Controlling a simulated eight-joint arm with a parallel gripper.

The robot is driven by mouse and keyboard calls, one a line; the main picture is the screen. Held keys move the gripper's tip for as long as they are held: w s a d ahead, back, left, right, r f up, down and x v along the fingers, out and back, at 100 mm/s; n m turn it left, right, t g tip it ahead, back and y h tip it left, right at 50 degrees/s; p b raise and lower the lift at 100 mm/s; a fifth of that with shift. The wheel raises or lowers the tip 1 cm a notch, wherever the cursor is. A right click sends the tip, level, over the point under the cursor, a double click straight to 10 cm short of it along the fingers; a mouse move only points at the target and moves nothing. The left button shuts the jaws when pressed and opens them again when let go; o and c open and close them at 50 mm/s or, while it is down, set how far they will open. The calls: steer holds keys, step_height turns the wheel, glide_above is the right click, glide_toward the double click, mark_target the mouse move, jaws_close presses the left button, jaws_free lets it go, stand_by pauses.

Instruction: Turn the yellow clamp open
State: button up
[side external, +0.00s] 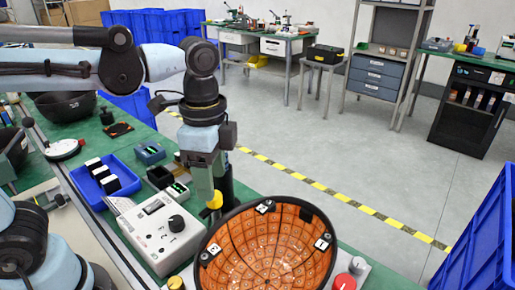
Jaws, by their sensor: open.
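A small yellow piece (215,200), which looks like the yellow clamp, shows at the upper left rim of a large black-rimmed dish lined with orange tiles (268,250). My gripper (212,192) points straight down at this piece, with its fingertips at or right beside it. The jaws are open. The fingers partly hide the yellow piece, so I cannot tell its turn angle or whether they touch it. Black-and-white clips (265,206) sit around the dish rim.
A white control box with a black knob (160,231) stands just left of the dish. A blue tray with white blocks (104,177) lies farther left on the green bench. A red button (344,282) is at the dish's lower right. Blue crates (480,250) stand at the right edge.

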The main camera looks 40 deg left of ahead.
step_height(320, 180, up, 9)
steer(key=shift+f, duration=0.2)
stand_by(0.4)
steer(key=a+f+n+t, duration=0.7)
steer(key=a+f+n, duration=0.2)
steer(key=f+n, duration=0.3)
steer(key=shift+w+f, duration=0.25)
steer(key=shift+w, duration=0.2)
